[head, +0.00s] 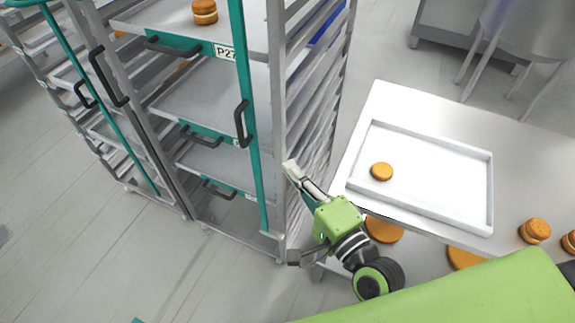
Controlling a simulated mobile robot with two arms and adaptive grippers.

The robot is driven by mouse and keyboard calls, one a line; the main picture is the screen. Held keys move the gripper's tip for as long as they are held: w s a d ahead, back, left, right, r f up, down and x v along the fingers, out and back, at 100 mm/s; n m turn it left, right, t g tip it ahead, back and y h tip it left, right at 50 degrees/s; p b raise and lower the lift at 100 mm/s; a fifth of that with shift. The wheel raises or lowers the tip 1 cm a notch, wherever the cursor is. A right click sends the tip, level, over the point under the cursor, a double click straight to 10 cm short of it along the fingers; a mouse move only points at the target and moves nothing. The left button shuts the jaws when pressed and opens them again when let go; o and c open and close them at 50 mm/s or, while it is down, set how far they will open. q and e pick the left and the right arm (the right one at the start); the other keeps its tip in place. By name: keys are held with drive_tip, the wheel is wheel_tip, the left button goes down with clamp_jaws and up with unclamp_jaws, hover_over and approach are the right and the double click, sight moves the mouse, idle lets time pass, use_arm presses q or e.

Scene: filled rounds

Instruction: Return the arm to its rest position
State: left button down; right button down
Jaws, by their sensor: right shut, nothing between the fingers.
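My right gripper (293,171) is shut and empty. Its fingers point up and to the left in the head view, in front of the right side of the tall rack (277,120) and left of the table (400,100). I cannot tell whether it touches the rack. My right arm comes in from the lower right, with its green wrist part near the table's left corner. My left gripper is not in view.
A white tray (440,215) on the table holds one orange-brown round (382,172). Filled rounds (535,231) sit right of it, and more rounds (383,229) show below the table's edge. The rack's upper shelf holds a filled round (204,11). Floor (100,260) at lower left is clear.

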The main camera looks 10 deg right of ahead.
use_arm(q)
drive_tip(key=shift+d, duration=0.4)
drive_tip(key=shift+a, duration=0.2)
